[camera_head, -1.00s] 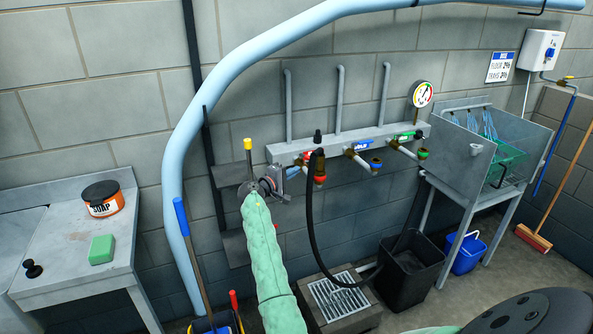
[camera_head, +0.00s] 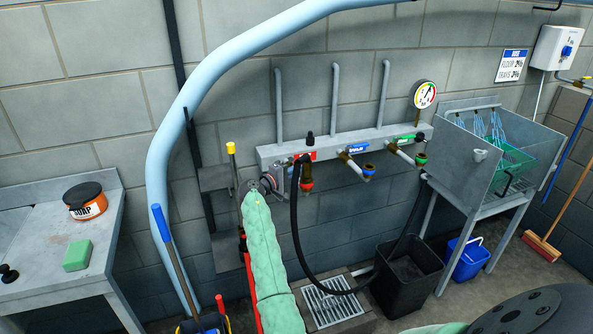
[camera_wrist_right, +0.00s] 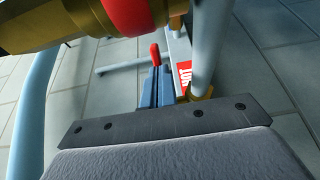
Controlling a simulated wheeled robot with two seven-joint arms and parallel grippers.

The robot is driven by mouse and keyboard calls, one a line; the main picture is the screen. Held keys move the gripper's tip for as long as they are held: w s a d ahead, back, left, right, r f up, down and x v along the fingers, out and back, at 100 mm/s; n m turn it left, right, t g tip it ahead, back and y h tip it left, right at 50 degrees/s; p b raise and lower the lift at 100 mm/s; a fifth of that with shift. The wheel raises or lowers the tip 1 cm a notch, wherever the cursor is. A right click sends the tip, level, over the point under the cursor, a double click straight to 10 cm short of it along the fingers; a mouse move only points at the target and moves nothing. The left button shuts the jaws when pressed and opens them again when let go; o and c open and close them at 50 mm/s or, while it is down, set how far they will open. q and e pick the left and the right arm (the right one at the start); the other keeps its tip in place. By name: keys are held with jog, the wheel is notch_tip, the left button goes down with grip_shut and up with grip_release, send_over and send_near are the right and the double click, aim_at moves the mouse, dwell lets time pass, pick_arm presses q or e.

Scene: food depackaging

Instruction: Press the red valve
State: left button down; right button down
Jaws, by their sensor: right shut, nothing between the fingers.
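The red valve (camera_head: 307,184) hangs on brass fittings at the left end of the grey wall manifold, under a red label (camera_head: 304,156). In the right wrist view, a rounded red part on brass (camera_wrist_right: 127,14) fills the top, close to the camera. My right arm wears a green sleeve. Its gripper (camera_head: 267,184) is shut and empty, just left of the red valve in the head view; I cannot tell whether it touches. The gripper's dark plate (camera_wrist_right: 165,121) spans the lower wrist view. My left gripper is not in view.
A black hose (camera_head: 295,235) hangs close to the red valve. Blue (camera_head: 368,170) and green (camera_head: 420,159) valves are to the right. A yellow-topped pole (camera_head: 231,149) and a large pale blue pipe (camera_head: 158,170) stand left. A black bin (camera_head: 408,270) stands below.

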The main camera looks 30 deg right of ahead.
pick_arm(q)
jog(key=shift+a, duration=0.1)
pick_arm(e)
jog(key=shift+s+d, duration=0.1)
jog(key=shift+d, duration=0.05)
jog(key=shift+s+d+n+t, duration=0.1)
jog(key=shift+d+n+t, duration=0.2)
jog(key=shift+n+t, duration=0.3)
jog(key=shift+d+t+y, duration=0.25)
jog(key=shift+t+y, duration=0.05)
jog(key=shift+t, duration=0.3)
jog(key=shift+d+b, duration=0.2)
jog(key=shift+b, duration=0.25)
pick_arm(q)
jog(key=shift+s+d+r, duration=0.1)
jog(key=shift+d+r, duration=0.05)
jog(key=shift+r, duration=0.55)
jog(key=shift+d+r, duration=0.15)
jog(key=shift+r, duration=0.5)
pick_arm(e)
jog(key=shift+d, duration=0.15)
jog(key=shift+s, duration=0.1)
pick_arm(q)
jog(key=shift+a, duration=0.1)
pick_arm(e)
jog(key=shift+f, duration=0.1)
